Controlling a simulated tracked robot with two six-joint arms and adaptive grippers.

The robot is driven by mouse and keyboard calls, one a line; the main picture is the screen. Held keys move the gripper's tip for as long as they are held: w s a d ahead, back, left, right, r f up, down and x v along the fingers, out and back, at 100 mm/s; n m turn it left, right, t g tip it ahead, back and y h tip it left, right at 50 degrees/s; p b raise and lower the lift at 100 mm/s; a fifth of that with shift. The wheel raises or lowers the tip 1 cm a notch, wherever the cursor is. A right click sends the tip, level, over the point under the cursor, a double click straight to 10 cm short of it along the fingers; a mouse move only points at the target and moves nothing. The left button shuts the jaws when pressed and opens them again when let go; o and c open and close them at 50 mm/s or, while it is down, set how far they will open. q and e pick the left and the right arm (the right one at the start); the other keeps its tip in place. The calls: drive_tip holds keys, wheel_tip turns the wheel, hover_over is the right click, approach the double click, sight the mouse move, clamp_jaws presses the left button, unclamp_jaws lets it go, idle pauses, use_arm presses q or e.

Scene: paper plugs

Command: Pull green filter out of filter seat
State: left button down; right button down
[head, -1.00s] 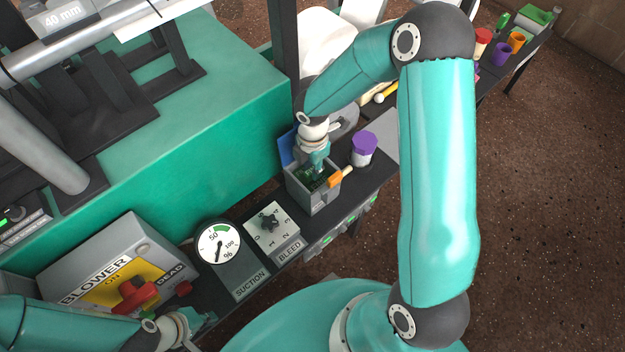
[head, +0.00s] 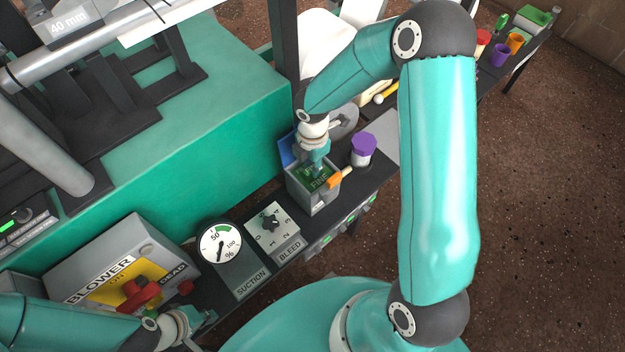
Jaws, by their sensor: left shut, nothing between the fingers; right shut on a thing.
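The green filter (head: 317,182) shows at the top of the grey filter seat (head: 318,202), an open box on the dark bench. Its top is near the box's rim; its lower part is hidden inside the box. My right gripper (head: 317,170) points down over the box and is shut on the green filter. My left gripper (head: 207,318) is shut and empty at the lower left, beside the blower panel.
An orange handle (head: 340,177) sticks out at the seat's right side. A jar with a purple lid (head: 363,147) stands close to the right. The bleed dial (head: 271,224), suction gauge (head: 221,244) and blower panel (head: 110,275) with a red knob line the bench to the left.

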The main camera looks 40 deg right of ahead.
drive_tip(key=shift+r+p, duration=2.85)
drive_tip(key=shift+r, duration=0.65)
drive_tip(key=shift+r+p, duration=1.45)
drive_tip(key=shift+r, duration=0.05)
